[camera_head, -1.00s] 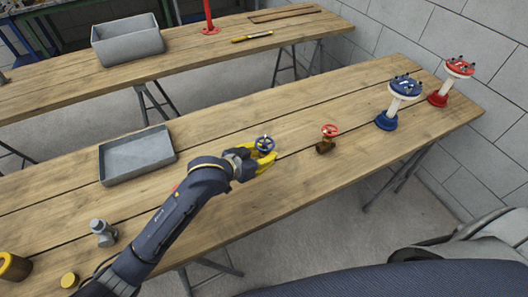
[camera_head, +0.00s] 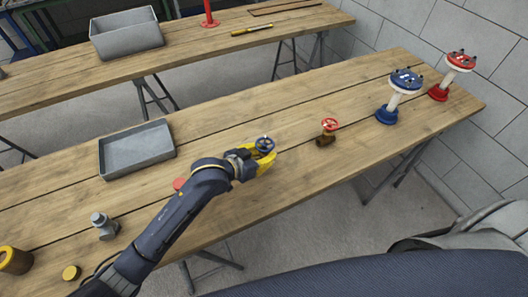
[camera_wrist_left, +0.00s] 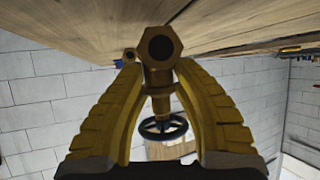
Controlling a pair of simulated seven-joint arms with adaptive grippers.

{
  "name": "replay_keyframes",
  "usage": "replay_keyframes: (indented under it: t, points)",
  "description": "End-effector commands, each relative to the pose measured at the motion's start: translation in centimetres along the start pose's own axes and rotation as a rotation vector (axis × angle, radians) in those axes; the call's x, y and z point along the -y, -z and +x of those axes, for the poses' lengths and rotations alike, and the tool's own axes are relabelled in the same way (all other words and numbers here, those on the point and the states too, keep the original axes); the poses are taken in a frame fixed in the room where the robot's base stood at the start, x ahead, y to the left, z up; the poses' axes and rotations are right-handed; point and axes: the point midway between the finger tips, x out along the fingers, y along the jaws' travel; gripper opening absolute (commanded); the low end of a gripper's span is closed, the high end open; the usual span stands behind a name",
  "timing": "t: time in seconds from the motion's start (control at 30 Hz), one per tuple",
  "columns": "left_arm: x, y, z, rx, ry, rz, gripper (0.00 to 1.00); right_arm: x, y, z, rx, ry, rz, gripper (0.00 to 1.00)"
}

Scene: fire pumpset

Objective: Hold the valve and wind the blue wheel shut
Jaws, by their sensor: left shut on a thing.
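The valve with the blue wheel (camera_head: 265,144) is at my left gripper (camera_head: 264,160), near the middle of the front table. The left gripper's yellow fingers are shut on the valve's brass body. In the left wrist view the brass valve body (camera_wrist_left: 159,72) sits between the two fingers (camera_wrist_left: 160,95), its hexagonal end facing the camera. The wheel shows dark there (camera_wrist_left: 163,127), beyond the body. In the head view the fingers hide most of the body. I cannot tell whether the valve touches the table. My right gripper is not in view.
A brass valve with a red wheel (camera_head: 328,126) stands to the right. Farther right are a blue-based stand (camera_head: 387,115) and a red-based stand (camera_head: 438,93). A grey tray (camera_head: 137,168) lies left. A grey fitting (camera_head: 104,226) stands front left. Bare table lies around the gripper.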

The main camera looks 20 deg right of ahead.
Motion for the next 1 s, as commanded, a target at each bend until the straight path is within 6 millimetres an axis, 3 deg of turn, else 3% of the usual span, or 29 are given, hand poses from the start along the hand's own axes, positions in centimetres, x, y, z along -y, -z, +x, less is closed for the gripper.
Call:
replay_keyframes:
  t: [0.73, 1.0]
  points:
    - [0.0, -2.0, 1.1, 0.0, 0.001, 0.001, 0.0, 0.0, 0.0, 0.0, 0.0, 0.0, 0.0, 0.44]
    - [0.0, -1.9, 1.1, -0.001, 0.001, 0.001, 0.0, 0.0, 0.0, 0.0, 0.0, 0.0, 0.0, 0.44]
